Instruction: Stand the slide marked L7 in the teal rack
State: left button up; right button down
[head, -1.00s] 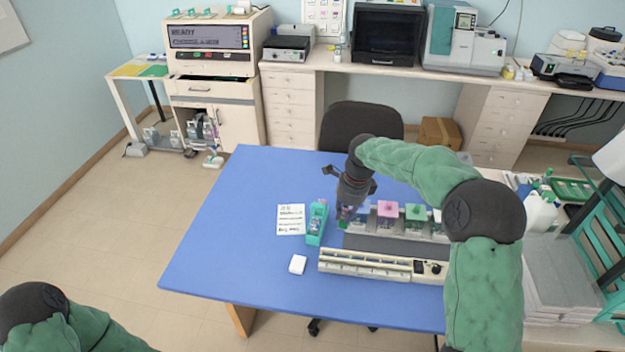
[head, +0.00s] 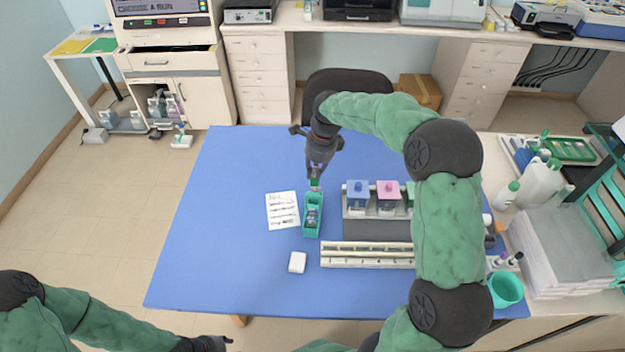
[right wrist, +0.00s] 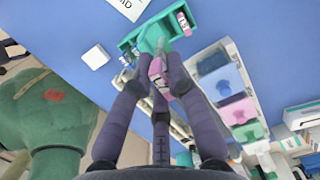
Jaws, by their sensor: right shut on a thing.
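The teal rack (head: 304,226) stands on the blue table, left of the staining jars, with slides in it. It also shows in the right wrist view (right wrist: 127,44), with a pink-ended slide (right wrist: 183,20) at one end. My right gripper (head: 315,176) is over the rack's far end, fingers pointing down. It is shut on a slide with a pink end (right wrist: 157,70). I cannot read its mark, nor tell whether its lower end touches the rack. My left gripper (head: 208,344) is low at the bottom edge, away from the rack; its fingers are unclear.
Blue (head: 357,193) and pink (head: 388,195) jars stand in a row right of the rack, with a green one partly behind my arm. A long cream slotted tray (head: 366,262) lies in front. A written sheet (head: 282,211) and white block (head: 297,262) lie left. The table's left is clear.

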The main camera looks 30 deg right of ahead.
aim_at(314, 181)
jog(key=f+b, duration=0.1)
jog(key=f, duration=0.3)
jog(key=shift+w+f+b, duration=0.15)
jog(key=shift+w+b, duration=0.05)
jog(key=shift+b, duration=0.1)
jog(key=shift+s, duration=0.15)
jog(key=shift+f, duration=0.2)
jog(key=shift+f+b, duration=2.65)
jog(key=shift+f, duration=1.1)
jog(key=shift+f, duration=0.1)
jog(key=c, duration=1.1)
grip_release()
jog(key=shift+c, duration=0.2)
